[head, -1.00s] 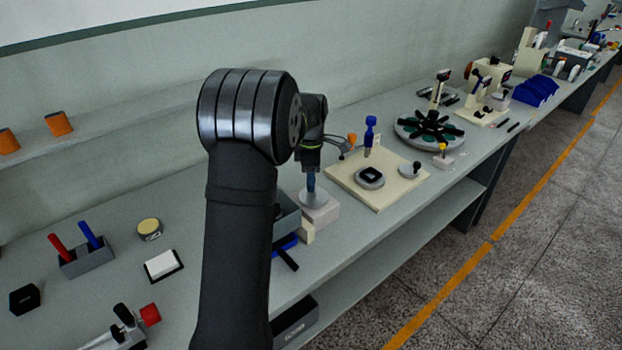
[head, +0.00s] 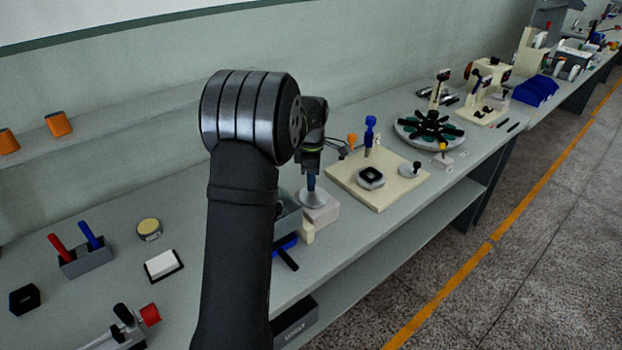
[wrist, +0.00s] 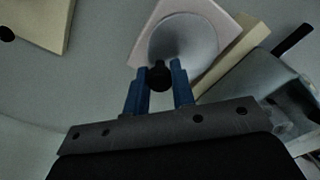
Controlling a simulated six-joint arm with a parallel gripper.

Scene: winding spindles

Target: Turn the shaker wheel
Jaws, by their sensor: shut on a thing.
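The shaker wheel is a grey disc (head: 314,198) on a pale block (head: 328,215), just right of my arm in the head view. In the wrist view the wheel (wrist: 185,40) lies beyond my fingertips, with a dark knob (wrist: 160,75) at its near edge. My gripper (head: 311,182) points down over the wheel. In the wrist view its blue fingers (wrist: 160,82) stand on both sides of the knob, shut on it. The exact contact is small and dark. My arm hides part of the grey box (head: 288,215) beside the block.
A cream board (head: 345,180) with a blue-handled post (head: 369,138) stands to the right. A black lever (head: 287,259) sticks out by the grey box toward the bench's front edge. A tool holder (head: 87,258) and a white pad (head: 162,264) lie left, with bare bench around them.

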